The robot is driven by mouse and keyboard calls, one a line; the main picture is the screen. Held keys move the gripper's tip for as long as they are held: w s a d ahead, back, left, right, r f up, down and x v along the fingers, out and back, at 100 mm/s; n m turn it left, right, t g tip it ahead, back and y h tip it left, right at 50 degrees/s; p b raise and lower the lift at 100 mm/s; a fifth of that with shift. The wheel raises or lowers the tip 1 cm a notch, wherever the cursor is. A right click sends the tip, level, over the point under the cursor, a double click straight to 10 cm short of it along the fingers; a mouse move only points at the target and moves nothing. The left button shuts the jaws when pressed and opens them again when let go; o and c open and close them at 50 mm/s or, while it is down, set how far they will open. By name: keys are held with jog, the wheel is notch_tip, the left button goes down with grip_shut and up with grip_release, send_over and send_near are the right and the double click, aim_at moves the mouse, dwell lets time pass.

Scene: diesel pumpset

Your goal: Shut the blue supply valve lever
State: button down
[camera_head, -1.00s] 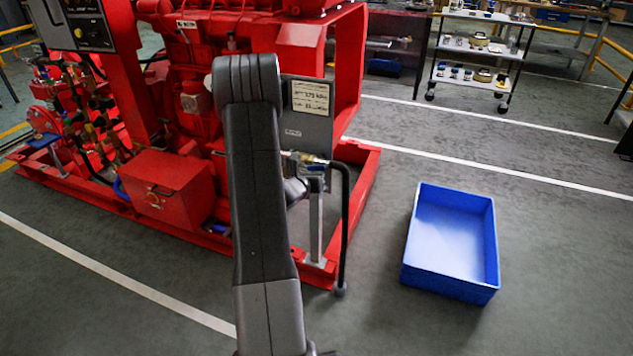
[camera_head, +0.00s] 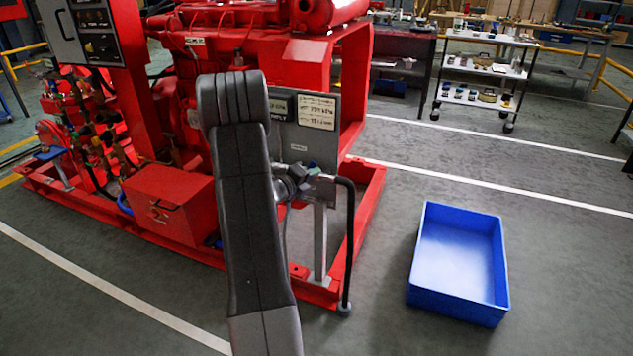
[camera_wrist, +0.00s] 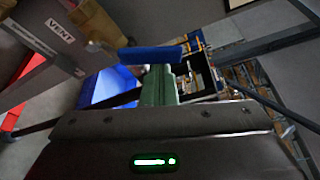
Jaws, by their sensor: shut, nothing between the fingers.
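The blue lever (camera_wrist: 150,55) lies crosswise in the wrist view, just beyond the tips of my gripper. My gripper (camera_wrist: 160,78) is shut and empty, its greenish fingers pointing at the lever's middle. I cannot tell whether the fingertips touch the lever. In the head view my gripper (camera_head: 310,172) is small, beside the grey panel and the top of the bent black pipe. My own arm hides part of this area, and I cannot clearly make out the lever there.
A plate marked VENT (camera_wrist: 62,38) is at the wrist view's upper left. The bent black pipe (camera_head: 349,240) and grey post (camera_head: 320,245) stand near the red frame (camera_head: 368,205). A blue crate (camera_head: 412,265) is on the floor at right. Open floor surrounds it.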

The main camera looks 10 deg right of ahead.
jog(key=shift+w+a+r+n+h+b, duration=0.2)
jog(key=shift+w+a+r+n+b, duration=0.1)
jog(key=shift+a+n+b, duration=0.2)
jog(key=shift+w+a+r+n+h+b, duration=0.15)
jog(key=shift+w+a+n+h+b, duration=0.15)
jog(key=shift+n, duration=0.3)
jog(key=shift+a+r, duration=0.1)
jog(key=shift+a, duration=0.1)
jog(key=shift+d, duration=0.1)
